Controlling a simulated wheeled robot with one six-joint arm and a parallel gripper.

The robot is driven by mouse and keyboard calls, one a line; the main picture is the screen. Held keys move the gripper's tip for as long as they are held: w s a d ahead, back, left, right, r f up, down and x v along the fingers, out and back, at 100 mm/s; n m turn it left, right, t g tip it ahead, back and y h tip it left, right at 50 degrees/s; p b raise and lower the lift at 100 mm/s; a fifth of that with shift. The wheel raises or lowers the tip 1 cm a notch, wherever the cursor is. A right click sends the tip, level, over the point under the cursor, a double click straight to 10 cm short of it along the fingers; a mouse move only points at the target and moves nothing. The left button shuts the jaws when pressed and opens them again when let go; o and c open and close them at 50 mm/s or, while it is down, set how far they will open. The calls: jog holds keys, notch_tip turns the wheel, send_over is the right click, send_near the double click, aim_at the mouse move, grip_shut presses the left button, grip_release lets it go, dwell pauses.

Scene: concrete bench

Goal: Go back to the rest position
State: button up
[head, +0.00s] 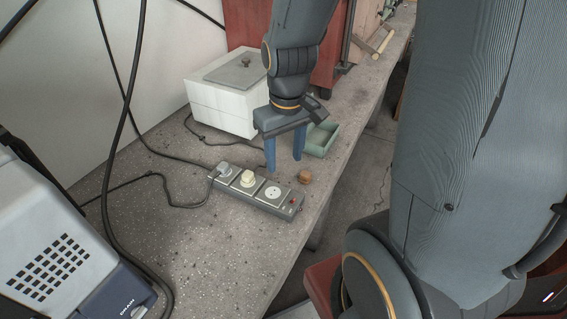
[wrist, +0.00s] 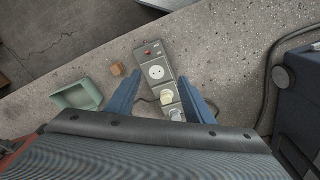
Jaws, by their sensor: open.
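My gripper (head: 285,158) hangs from my arm above the concrete bench (head: 188,240), fingers pointing down. Its two blue fingers are apart and nothing shows between them in the head view. A grey power strip (head: 257,196) lies on the bench below and in front of it. A grey plug sits in its left end, a cream plug (head: 248,178) sits beside that, and the round socket (head: 272,192) towards the right is empty. In the wrist view my fingers (wrist: 165,97) frame part of the strip (wrist: 151,56), which lies beneath them; the fingers appear clear of it.
A small brown block (head: 305,177) lies right of the strip. A green tray (head: 322,139) stands behind it near the bench edge. A white box with a grey lid (head: 236,75) stands at the back. A grey-white machine (head: 62,245) is at front left, with black cables nearby.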

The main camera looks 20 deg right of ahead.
jog(key=shift+m, duration=0.8)
jog(key=s, duration=0.1)
jog(key=s+a, duration=0.1)
jog(key=s+a+r, duration=0.1)
jog(key=shift+s, duration=0.35)
